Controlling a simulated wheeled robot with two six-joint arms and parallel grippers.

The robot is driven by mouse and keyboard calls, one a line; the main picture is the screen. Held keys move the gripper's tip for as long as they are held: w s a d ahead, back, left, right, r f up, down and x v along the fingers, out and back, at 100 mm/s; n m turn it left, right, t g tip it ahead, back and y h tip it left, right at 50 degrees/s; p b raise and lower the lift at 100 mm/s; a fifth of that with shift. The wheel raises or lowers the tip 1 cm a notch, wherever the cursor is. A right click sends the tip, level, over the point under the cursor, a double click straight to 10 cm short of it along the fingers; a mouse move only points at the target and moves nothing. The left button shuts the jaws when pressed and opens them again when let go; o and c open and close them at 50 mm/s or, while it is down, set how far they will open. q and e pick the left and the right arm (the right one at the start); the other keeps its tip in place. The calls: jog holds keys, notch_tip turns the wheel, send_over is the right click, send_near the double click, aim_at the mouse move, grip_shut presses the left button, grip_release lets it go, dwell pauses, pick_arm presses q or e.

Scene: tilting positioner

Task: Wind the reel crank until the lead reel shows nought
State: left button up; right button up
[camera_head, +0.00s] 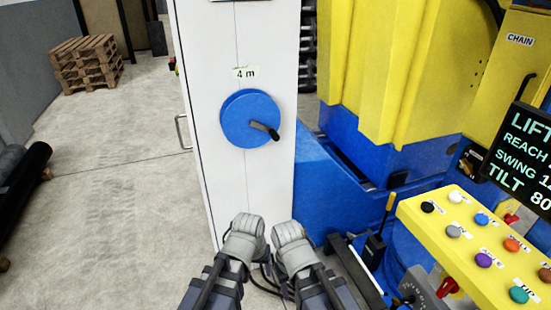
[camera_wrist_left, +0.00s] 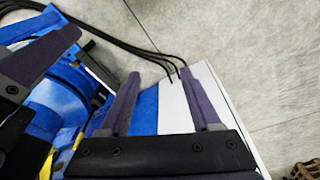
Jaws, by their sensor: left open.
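The lead reel (camera_head: 238,122) is a round blue disc on the front of a white cabinet. Its crank (camera_head: 262,128) has a short arm pointing right and slightly down, with a dark knob at its end. A small label above the reel (camera_head: 245,73) reads "4 m". My left gripper (camera_head: 244,240) is below the reel, apart from it. The left wrist view shows its two fingers spread with nothing gripped between them (camera_wrist_left: 162,82). My right gripper (camera_head: 293,240) is beside it on the right, also away from the crank; its fingers are not clear.
The white cabinet (camera_head: 210,60) has a handle on its left edge. A yellow and blue machine (camera_head: 390,70) stands to the right. A yellow button panel (camera_head: 470,235) and a display reading "TILT 80" (camera_head: 525,160) are at far right. Pallets (camera_head: 87,62) stand back left; the left floor is mostly clear.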

pick_arm(q)
notch_tip(320, 180, down, 7)
jog(key=w+n+b, duration=0.1)
jog(key=w+b, duration=0.2)
jog(key=b, duration=0.2)
jog(key=n+t+y+b, duration=0.1)
jog(key=n+t+b, duration=0.2)
jog(key=n+t, duration=2.1)
send_near(275, 135)
notch_tip(275, 135, up, 3)
jog(key=w+n+g, duration=0.2)
jog(key=n+g, duration=0.2)
jog(key=shift+f+p+x, duration=0.15)
jog(key=shift+p+x, duration=0.4)
jog(key=shift+x, duration=1.5)
jog(key=shift+f+p+x, duration=0.15)
jog(key=shift+p+x, duration=0.35)
jog(key=shift+x, duration=1.5)
pick_arm(e)
notch_tip(275, 135, down, 8)
jog(key=shift+f, duration=0.15)
